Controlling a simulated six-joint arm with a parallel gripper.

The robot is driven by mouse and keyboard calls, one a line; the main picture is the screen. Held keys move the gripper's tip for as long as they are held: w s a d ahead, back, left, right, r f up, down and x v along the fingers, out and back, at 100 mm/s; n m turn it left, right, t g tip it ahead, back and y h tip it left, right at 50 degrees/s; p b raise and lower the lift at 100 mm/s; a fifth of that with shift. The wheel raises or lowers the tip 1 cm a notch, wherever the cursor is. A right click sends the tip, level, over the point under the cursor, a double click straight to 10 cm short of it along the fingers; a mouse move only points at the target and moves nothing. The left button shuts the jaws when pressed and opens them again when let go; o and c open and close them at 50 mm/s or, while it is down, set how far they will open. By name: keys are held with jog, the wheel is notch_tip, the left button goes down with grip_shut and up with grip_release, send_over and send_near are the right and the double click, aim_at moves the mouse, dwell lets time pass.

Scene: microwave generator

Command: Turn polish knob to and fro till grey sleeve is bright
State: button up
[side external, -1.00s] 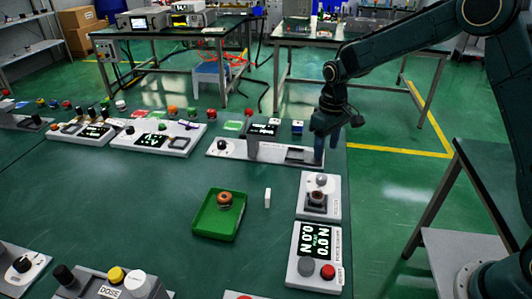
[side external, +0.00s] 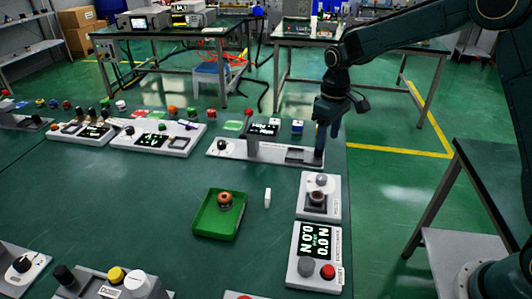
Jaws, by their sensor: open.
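My gripper (side external: 328,144) points down at the right end of a long pale panel (side external: 232,152) and is open, with nothing visible between its fingers. That panel has a dark knob (side external: 221,145) at its left end and a dark recess at its right. A smaller pale unit (side external: 333,208) stands in front of it, with a rounded grey knob (side external: 321,180) and a brownish round part (side external: 317,196) in a dark seat. Its side label is too small to read. I cannot tell for sure which part is the polish knob or the grey sleeve.
A green tray (side external: 207,228) holds an orange-brown ring-like part (side external: 225,198). A small white block (side external: 267,197) stands beside it. A force display unit (side external: 297,270) with grey and red buttons is in front. Other panels line the back. The table's middle left is clear.

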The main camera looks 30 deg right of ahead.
aim_at(322, 177)
jog(key=n, duration=0.7)
jog(key=shift+s+r+n, duration=0.1)
jog(key=shift+r+n, duration=0.05)
jog(key=shift+n, duration=0.25)
notch_tip(322, 177, down, 14)
jog(key=shift+r, duration=0.1)
dwell(0.5)
jog(key=c, duration=1)
